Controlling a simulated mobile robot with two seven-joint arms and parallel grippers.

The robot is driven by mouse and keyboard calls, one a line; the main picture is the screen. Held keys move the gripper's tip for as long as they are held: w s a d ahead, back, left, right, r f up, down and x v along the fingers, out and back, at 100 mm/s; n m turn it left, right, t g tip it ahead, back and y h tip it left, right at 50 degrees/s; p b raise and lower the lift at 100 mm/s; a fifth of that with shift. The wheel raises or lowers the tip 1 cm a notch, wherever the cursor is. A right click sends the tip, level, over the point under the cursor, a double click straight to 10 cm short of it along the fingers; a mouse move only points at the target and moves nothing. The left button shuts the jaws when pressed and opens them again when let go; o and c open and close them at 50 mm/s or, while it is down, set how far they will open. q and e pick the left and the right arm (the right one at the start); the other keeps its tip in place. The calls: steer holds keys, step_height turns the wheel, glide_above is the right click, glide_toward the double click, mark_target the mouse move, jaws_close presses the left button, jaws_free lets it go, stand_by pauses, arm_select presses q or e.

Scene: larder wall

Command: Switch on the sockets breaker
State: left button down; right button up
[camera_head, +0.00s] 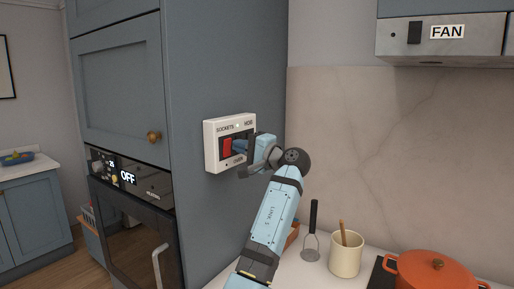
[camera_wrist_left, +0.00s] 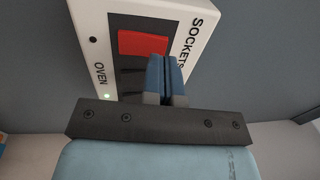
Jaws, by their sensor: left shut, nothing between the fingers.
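A white breaker box (camera_head: 211,164) is fixed to the blue-grey cabinet side, labelled SOCKETS, HOB and OVEN. Its red switch (camera_head: 227,147) shows at the left of the panel and again in the left wrist view (camera_wrist_left: 143,44). The wrist view shows the SOCKETS label (camera_wrist_left: 183,45) at the panel edge and a lit green lamp (camera_wrist_left: 107,96) by the OVEN label. My left gripper (camera_head: 244,148) is shut and empty at the front of the box, its fingertips (camera_wrist_left: 166,60) close beside the red switch. I cannot tell whether they touch it. The gripper hides part of the panel. My right gripper is not in view.
The counter below holds a cream pot (camera_head: 346,258) with a wooden utensil, a masher (camera_head: 312,235) and an orange pot (camera_head: 437,274). An oven (camera_head: 130,225) is at left, and a FAN hood (camera_head: 443,38) is at upper right. Open air lies before the marble wall.

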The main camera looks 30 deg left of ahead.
mark_target(228, 148)
arm_select(q)
steer(key=shift+w+a+r, duration=0.1)
steer(key=shift+a+r, duration=0.05)
steer(key=shift+a, duration=0.9)
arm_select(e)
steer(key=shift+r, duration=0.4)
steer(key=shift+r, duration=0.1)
arm_select(q)
steer(key=shift+a+r+p, duration=0.15)
steer(key=shift+r+p, duration=0.1)
steer(key=shift+p, duration=0.25)
steer(key=shift+f, duration=0.2)
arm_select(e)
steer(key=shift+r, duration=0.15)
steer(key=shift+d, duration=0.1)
arm_select(q)
steer(key=shift+h, duration=0.3)
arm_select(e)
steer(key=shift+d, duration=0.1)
